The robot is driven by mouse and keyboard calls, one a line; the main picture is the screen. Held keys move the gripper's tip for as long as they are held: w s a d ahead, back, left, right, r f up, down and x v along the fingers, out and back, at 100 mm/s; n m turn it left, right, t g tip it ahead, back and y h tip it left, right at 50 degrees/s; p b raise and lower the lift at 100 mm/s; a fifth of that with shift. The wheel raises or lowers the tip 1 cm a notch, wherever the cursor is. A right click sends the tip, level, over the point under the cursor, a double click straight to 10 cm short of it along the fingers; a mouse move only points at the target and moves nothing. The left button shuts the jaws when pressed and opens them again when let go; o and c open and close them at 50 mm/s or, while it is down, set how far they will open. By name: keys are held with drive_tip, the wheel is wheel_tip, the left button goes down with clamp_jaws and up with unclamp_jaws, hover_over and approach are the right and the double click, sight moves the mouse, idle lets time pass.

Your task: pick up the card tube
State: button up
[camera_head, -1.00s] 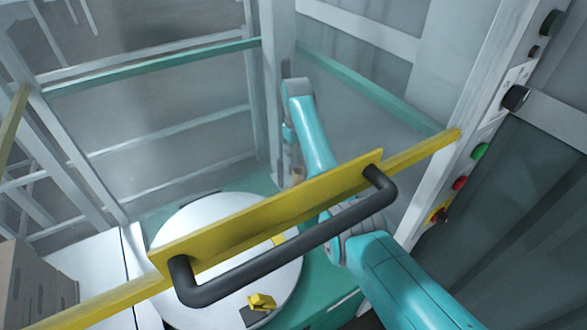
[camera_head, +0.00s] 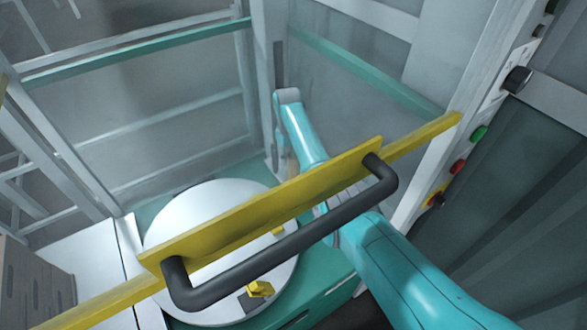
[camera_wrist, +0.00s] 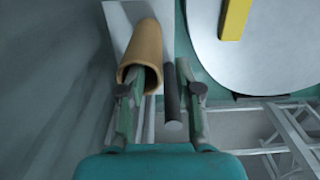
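The card tube (camera_wrist: 144,48) is a tan hollow cylinder, seen in the wrist view with its open end towards me. It lies along a pale strip (camera_wrist: 118,18). My gripper (camera_wrist: 157,75) is open, with one finger on each side of the view. The tube's near end is close to the left fingertip, left of the middle of the gap; I cannot tell whether they touch. In the head view a small tan patch (camera_head: 292,164) beside the post may be the tube. The gripper is mostly hidden there by my arm.
A dark rod (camera_wrist: 171,95) shows between the fingers, right of the tube. A white round table (camera_head: 205,205) stands behind a yellow bar with a black handle (camera_head: 290,245). Yellow pieces (camera_head: 260,289) sit on the table. Frame posts and panels surround the arm.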

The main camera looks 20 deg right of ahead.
drive_tip(key=shift+f, duration=0.75)
clamp_jaws()
drive_tip(key=shift+r, duration=0.15)
wheel_tip(320, 180, up, 18)
idle(0.3)
